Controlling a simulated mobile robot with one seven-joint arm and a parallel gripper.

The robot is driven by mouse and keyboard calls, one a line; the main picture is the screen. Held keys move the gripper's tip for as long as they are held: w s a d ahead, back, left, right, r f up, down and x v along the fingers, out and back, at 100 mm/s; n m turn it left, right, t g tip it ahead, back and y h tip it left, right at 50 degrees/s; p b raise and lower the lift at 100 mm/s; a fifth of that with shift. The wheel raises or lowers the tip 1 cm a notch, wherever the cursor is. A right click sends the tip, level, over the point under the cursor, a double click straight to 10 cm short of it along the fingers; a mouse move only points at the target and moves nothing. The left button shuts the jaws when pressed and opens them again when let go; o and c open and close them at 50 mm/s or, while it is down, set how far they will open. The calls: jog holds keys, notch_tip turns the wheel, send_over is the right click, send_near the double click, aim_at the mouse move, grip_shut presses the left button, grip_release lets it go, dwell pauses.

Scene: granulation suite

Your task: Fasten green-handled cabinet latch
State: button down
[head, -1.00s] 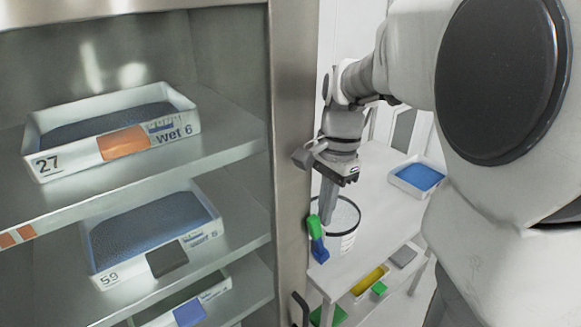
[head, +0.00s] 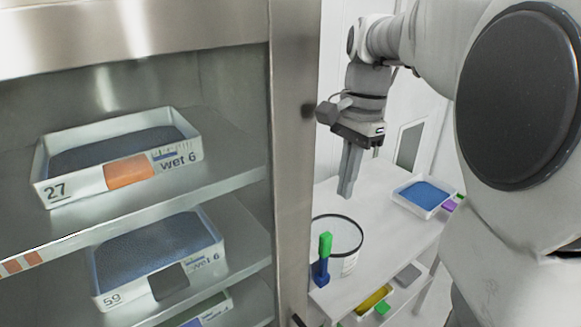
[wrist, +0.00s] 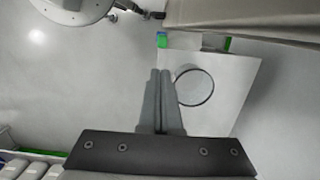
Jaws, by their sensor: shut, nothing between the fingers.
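The latch stands on the right front post of the steel cabinet (head: 292,150) in the head view. Its green handle (head: 326,244) points up above a blue base (head: 320,273). My gripper (head: 345,194) is shut and empty, pointing down. It hangs above and a little right of the handle in the picture, apart from it. In the wrist view the closed fingers (wrist: 160,74) point away from the camera. A small blue and green piece (wrist: 162,40) shows beyond them; I cannot tell whether it is the latch.
Trays 27 (head: 60,192) and 59 (head: 112,297) sit on the cabinet shelves. A white table (head: 375,250) stands to the right, with a dark-rimmed round container (head: 357,236) close behind the latch and a blue-filled tray (head: 423,193).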

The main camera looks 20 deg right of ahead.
jog(key=shift+r, duration=0.2)
dwell(0.3)
jog(key=d+f+n+t+y+b, duration=0.1)
jog(key=d+f+n+y, duration=0.1)
jog(key=d+n, duration=0.3)
jog(key=s+d+f+n+t+y, duration=0.1)
jog(key=d+n+y, duration=0.2)
jog(key=n, duration=1.1)
jog(key=shift+s+d+f+t+y+b, duration=0.2)
jog(key=shift+d+f+t+y+b, duration=0.2)
jog(key=shift+d, duration=0.6)
jog(key=shift+a, duration=0.1)
jog(key=p, duration=0.1)
send_near(324, 260)
jog(key=shift+w+a+f, duration=0.35)
jog(key=shift+w+f, duration=0.35)
jog(key=shift+w, duration=0.05)
jog(key=shift+w+a+f, duration=0.4)
jog(key=shift+w+f, duration=0.3)
jog(key=shift+w, duration=0.1)
